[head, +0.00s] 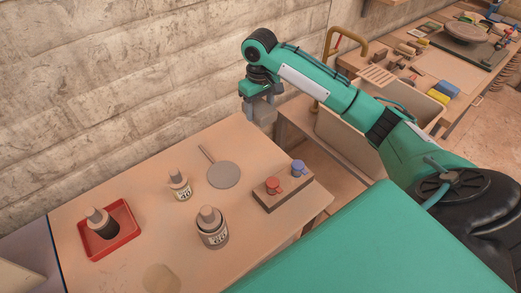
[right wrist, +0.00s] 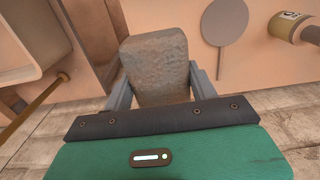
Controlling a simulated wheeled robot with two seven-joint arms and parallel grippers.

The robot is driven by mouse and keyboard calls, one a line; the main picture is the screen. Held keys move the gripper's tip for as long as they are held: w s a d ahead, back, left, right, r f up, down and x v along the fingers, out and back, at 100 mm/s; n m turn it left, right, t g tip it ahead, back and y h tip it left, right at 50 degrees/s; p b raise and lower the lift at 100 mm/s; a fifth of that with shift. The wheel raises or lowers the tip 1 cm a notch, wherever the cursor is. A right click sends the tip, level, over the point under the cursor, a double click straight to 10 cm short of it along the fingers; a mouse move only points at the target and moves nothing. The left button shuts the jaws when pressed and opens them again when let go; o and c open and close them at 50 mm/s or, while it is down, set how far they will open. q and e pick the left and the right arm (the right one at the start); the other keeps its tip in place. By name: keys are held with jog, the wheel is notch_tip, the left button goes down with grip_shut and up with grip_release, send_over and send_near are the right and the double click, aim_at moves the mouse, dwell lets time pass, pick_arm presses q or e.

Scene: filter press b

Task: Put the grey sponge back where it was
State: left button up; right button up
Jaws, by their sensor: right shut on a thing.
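The grey sponge (right wrist: 155,65) is a worn, rounded block held between the two fingers of my right gripper (right wrist: 155,90) in the right wrist view. In the head view my right gripper (head: 260,112) is shut on it and hangs near the wall, by the far right corner of the wooden table (head: 130,180). The sponge shows there only as a small grey patch (head: 266,115), partly hidden by the fingers. My left gripper is not in view.
A round grey paddle (head: 223,175), labelled bottles (head: 212,230) (head: 179,185), a red tray (head: 112,235) with a dark bottle, and a block with red and blue knobs (head: 284,190) stand on the table. A pale basin (head: 345,135) and a cluttered bench (head: 475,75) lie right.

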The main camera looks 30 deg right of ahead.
aim_at(260, 154)
notch_tip(260, 154, down, 18)
jog(key=p, duration=0.3)
jog(key=shift+r, duration=0.2)
jog(key=shift+f, duration=0.1)
jog(key=o, duration=0.9)
notch_tip(260, 154, up, 12)
jog(key=shift+r+b, duration=0.15)
jog(key=shift+b, duration=0.9)
jog(key=shift+s, duration=0.1)
